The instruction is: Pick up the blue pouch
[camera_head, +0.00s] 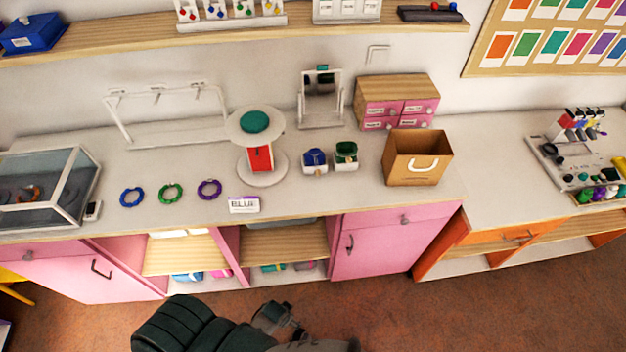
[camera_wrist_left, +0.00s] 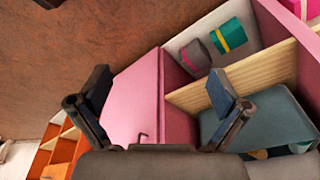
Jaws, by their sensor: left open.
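A blue pouch (camera_head: 187,276) shows partly on the low shelf of the left open bay, under the counter; the shelf above hides part of it. It is not seen in the left wrist view. My left gripper (camera_head: 283,320) is in front of the cabinets, over the floor, to the right of the blue pouch and apart from it. In the left wrist view its two fingers (camera_wrist_left: 160,95) are spread wide with nothing between them. My right gripper is not in view.
Beside the blue pouch lies a pink pouch (camera_head: 221,273). The neighbouring bay holds a teal pouch (camera_wrist_left: 228,36) and a grey pouch (camera_wrist_left: 195,58), with a grey-blue bin (camera_wrist_left: 268,120) above. A pink door (camera_head: 375,247) is shut.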

